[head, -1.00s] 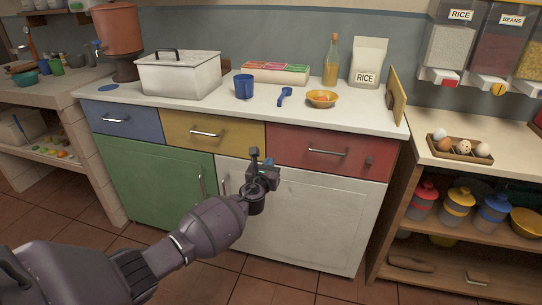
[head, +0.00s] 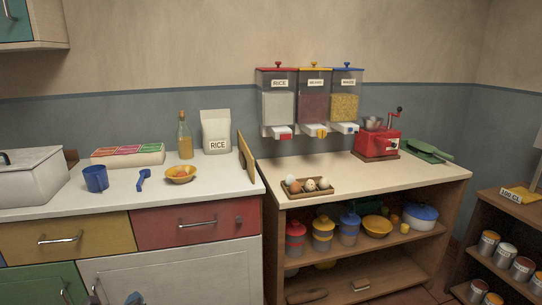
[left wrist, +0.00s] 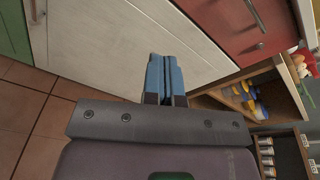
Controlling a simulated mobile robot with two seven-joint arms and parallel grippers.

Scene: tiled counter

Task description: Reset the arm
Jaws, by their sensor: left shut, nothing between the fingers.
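My left gripper (left wrist: 165,75) shows in the left wrist view with its two blue fingers pressed together and nothing between them. It is in front of the white cabinet door (left wrist: 115,40), and I cannot tell the exact gap. In the head view only small parts of my left gripper (head: 134,298) show at the bottom edge, in front of the white cabinet door (head: 180,275). Most of the arm is out of that view. My right gripper is not in view.
The counter (head: 150,205) holds a blue mug (head: 95,178), a blue scoop (head: 143,180), an orange bowl (head: 180,174) and a rice bag (head: 216,132). An egg tray (head: 308,193) and a red grinder (head: 377,142) stand on the right counter. Floor tiles (left wrist: 45,125) are clear.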

